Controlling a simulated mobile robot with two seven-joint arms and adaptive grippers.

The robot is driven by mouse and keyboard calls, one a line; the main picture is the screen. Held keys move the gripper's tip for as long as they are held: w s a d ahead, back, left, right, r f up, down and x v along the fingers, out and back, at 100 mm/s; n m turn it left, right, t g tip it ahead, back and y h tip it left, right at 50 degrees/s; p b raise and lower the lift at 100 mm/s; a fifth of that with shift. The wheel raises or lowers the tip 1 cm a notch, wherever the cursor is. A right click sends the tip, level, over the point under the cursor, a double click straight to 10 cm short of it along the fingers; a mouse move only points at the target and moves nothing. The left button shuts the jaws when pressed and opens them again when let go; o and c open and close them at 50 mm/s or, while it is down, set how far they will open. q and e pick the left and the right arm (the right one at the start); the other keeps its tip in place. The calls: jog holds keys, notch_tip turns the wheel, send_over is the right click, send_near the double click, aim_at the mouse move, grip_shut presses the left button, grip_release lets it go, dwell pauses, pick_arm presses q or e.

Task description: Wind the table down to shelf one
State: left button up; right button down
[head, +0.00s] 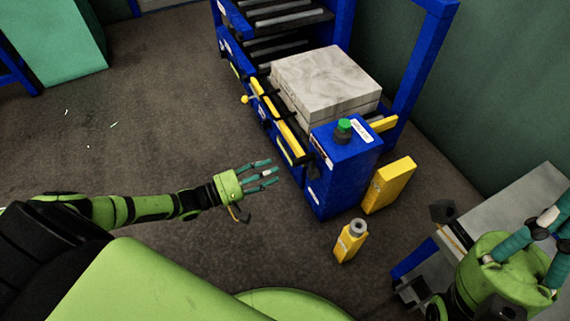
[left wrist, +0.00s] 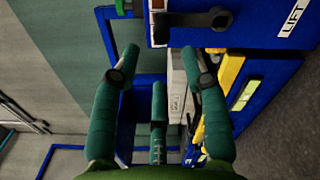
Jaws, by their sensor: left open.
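A blue press frame (head: 322,196) stands right of centre in the head view, with a blue box at its near end that carries a green button (head: 344,125). A pale block (head: 325,75) lies on its table, whose edge is largely hidden. Dark rollers (head: 290,18) show on the levels behind. My left gripper (head: 262,172) is open and empty, just left of the blue box and apart from it. In the left wrist view, a black crank-like handle (left wrist: 192,20) sits on a blue panel labelled LIFT (left wrist: 293,18), beyond the open fingers (left wrist: 160,68). My right gripper (head: 540,245) is partly cut off.
A grey-topped bench (head: 515,192) is at right.

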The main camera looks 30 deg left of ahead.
pick_arm(q)
jog(key=v, duration=0.4)
dwell(0.4)
